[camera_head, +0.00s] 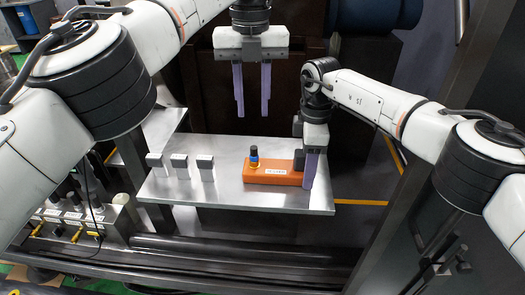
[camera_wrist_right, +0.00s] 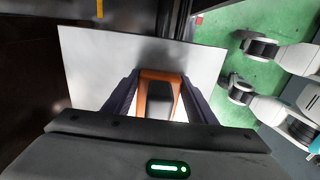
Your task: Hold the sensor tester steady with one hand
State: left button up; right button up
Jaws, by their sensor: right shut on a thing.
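The sensor tester is an orange block (camera_head: 272,174) with a white label, lying on the right half of the metal plate. A dark cylinder with a blue and yellow band (camera_head: 254,157) stands on its left end. My right gripper (camera_head: 310,168) points down at the block's right end and is shut on it. In the right wrist view the orange block (camera_wrist_right: 146,92) with a black part on it sits between the two fingers (camera_wrist_right: 150,100). My left gripper (camera_head: 252,108) hangs above and behind the plate, open and empty, with its purple fingers apart.
Several small grey metal blocks (camera_head: 179,167) stand in a row on the left of the metal plate (camera_head: 228,190). A lower bench at left holds devices with yellow parts (camera_head: 62,220).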

aim_at(252, 148)
pick_arm(q)
jog(key=f+m, duration=0.2)
jog(key=f, duration=0.1)
jog(key=s+f+m, duration=0.1)
jog(key=f, duration=0.1)
jog(key=shift+d+f+h, duration=0.2)
jog(key=shift+f+h, duration=0.05)
jog(key=shift+h, duration=0.05)
jog(key=s+a+r+m+t+h, duration=0.2)
jog(key=s+a+m+t, duration=0.1)
jog(key=s+m+t, duration=0.15)
jog(key=shift+t, duration=0.35)
jog(key=shift+w+x, duration=0.15)
jog(key=shift+x, duration=2.05)
jog(key=shift+w+x, duration=0.1)
jog(key=shift+x, duration=2.15)
jog(key=shift+r, duration=0.15)
jog(key=shift+c, duration=0.4)
grip_shut()
